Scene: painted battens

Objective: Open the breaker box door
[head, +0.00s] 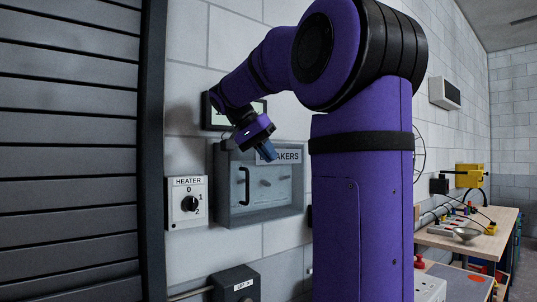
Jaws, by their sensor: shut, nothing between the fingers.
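The grey breaker box (222,200) is mounted on the block wall left of the middle. Its door (270,202) has a dark vertical bar handle (246,187) on the left side and small knobs to the right of it. The door looks shut. A white label reading "...AKERS" (287,156) is at the top of the box, its left part hidden behind my gripper. My gripper (267,154) is shut and empty, in front of the upper edge of the box, above and to the right of the handle. I cannot tell whether it touches the box.
A heater switch panel (188,203) is just left of the box, and a dark slatted shutter (70,150) fills the far left. A dark-framed display (215,111) is above, partly behind my arm. A dark control box (236,284) is below. A cluttered workbench (450,241) stands right.

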